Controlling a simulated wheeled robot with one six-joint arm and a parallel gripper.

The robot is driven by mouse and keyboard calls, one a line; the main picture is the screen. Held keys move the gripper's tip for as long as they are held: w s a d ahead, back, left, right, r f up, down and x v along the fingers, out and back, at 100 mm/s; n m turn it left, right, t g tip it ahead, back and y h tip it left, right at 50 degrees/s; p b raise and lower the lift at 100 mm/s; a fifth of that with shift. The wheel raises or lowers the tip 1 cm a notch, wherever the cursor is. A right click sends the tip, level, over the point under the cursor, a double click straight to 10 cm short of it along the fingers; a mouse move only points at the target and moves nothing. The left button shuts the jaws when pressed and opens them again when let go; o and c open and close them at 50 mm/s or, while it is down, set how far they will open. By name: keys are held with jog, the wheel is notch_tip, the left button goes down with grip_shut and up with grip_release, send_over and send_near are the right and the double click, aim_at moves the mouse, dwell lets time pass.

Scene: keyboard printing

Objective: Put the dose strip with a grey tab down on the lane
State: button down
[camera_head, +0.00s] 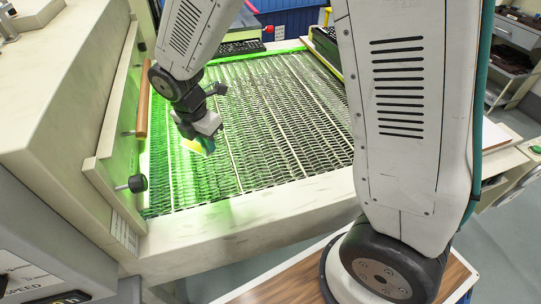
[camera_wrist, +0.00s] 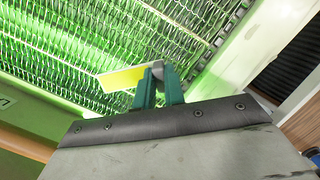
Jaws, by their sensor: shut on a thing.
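The dose strip (camera_wrist: 122,78) is yellow with a grey tab (camera_wrist: 157,66) at its right end in the wrist view. My gripper (camera_wrist: 159,78) has green fingers shut on the strip at the tab end. In the head view the strip (camera_head: 190,145) shows as a small yellow patch beside my gripper (camera_head: 207,144). The wire-mesh belt (camera_head: 285,120) lies beneath, with long pale lines dividing it into lanes. The strip appears to be held over the left part of the mesh; I cannot tell the exact gap.
A pale wall with a wooden handle (camera_head: 143,100) and a black knob (camera_head: 137,183) stands left of the belt. A pale frame edge (camera_head: 250,213) runs along the front. Black keyboards (camera_head: 240,47) sit at the far end. Green light covers the belt's left side.

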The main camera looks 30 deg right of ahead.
jog(key=shift+s+a+n, duration=0.1)
jog(key=shift+n, duration=0.2)
jog(key=shift+f, duration=0.15)
notch_tip(320, 180, down, 10)
jog(key=shift+r, duration=0.2)
jog(key=shift+f, duration=0.15)
jog(key=c, duration=1.5)
grip_release()
